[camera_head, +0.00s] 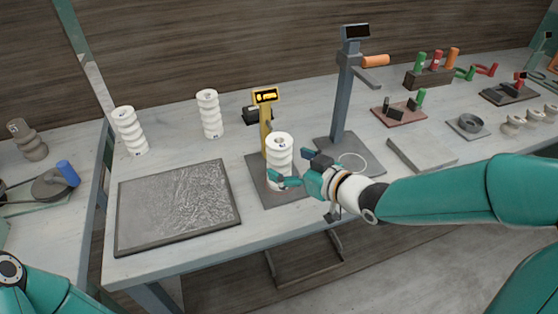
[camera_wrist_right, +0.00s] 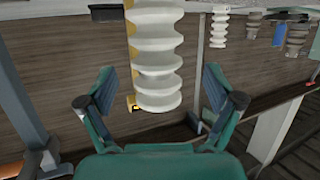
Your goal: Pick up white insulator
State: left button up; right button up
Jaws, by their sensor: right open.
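A white ribbed insulator (camera_head: 280,150) stands upright on the dark base plate of a yellow-posted stand. My right gripper (camera_head: 290,166) is open beside it, its fingers reaching toward the insulator's lower half from the right. In the right wrist view the white insulator (camera_wrist_right: 158,55) appears between the spread fingers of the right gripper (camera_wrist_right: 158,85), with gaps on both sides. Two more white insulators, one at the left (camera_head: 130,131) and one farther back (camera_head: 210,114), stand upright on the table. Only part of my left arm shows at the lower left; its gripper is out of frame.
A dark framed tray with a crinkled surface (camera_head: 130,240) lies at the table's front left. The yellow stand (camera_head: 266,98) rises close behind the insulator. A taller grey stand (camera_head: 342,105) is to its right. A grey-brown insulator (camera_head: 28,140) stands on the left side table.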

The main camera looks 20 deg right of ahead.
jog(key=x, duration=0.4)
jog(key=shift+w+d+f+p, duration=0.1)
jog(key=shift+w+f+p, duration=0.1)
jog(key=shift+w+p, duration=0.1)
grip_shut()
jog(key=shift+r, duration=0.1)
